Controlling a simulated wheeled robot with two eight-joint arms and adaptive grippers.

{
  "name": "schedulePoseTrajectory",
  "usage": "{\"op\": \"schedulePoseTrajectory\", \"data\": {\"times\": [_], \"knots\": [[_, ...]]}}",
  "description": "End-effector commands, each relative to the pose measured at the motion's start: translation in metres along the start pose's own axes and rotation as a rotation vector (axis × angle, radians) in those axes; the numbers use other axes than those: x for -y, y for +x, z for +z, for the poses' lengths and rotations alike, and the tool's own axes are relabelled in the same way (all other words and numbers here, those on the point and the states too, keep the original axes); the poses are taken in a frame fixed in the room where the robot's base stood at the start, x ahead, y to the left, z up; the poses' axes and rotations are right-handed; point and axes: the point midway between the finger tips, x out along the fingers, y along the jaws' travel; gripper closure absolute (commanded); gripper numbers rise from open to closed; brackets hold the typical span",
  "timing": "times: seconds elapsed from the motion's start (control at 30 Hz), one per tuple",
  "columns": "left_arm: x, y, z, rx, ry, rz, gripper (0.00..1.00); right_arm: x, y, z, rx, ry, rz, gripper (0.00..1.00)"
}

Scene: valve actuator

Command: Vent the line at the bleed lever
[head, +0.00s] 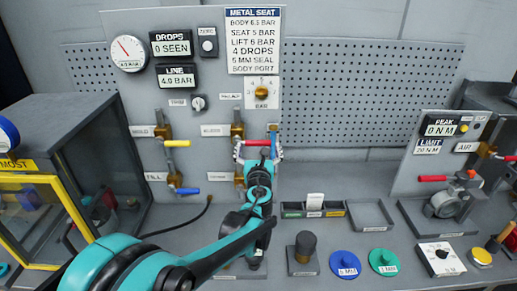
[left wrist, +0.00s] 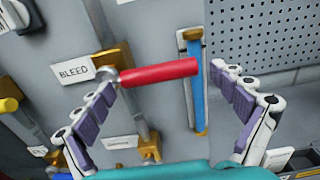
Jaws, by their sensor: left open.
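The bleed lever has a red handle (head: 257,143) that lies roughly level on its brass valve on the grey panel. In the left wrist view the red handle (left wrist: 160,73) points right from its pivot, beside the BLEED label (left wrist: 75,72). My left gripper (head: 259,153) is open at the lever. In the left wrist view the open jaws (left wrist: 164,82) have one finger on each side, near the pivot and beyond the free tip. I cannot tell whether the left finger touches the pivot end. My right gripper is not in view.
A yellow lever (head: 177,143) and a blue lever (head: 187,190) are to the left. A blue upright piece (left wrist: 196,85) stands behind the handle's tip. The line display (head: 177,76) reads 4.0 bar. A yellow-framed case (head: 60,215) stands left; bins (head: 313,209) sit below right.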

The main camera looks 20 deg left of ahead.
Motion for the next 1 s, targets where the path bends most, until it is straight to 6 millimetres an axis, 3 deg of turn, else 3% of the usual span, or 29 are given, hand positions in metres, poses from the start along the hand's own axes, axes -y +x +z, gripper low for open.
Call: {"op": "schedulePoseTrajectory", "data": {"times": [0.17,0.43,1.0], "knots": [[-0.0001,0.0,0.0002,0.0,-0.001,0.0,0.04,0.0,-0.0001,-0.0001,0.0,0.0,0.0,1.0],[0.0007,0.0003,0.0004,0.0,0.0,-0.002,0.71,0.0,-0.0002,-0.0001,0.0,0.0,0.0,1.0],[0.0022,0.0017,0.0061,0.001,-0.046,-0.005,0.73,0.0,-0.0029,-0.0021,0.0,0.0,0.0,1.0]]}}
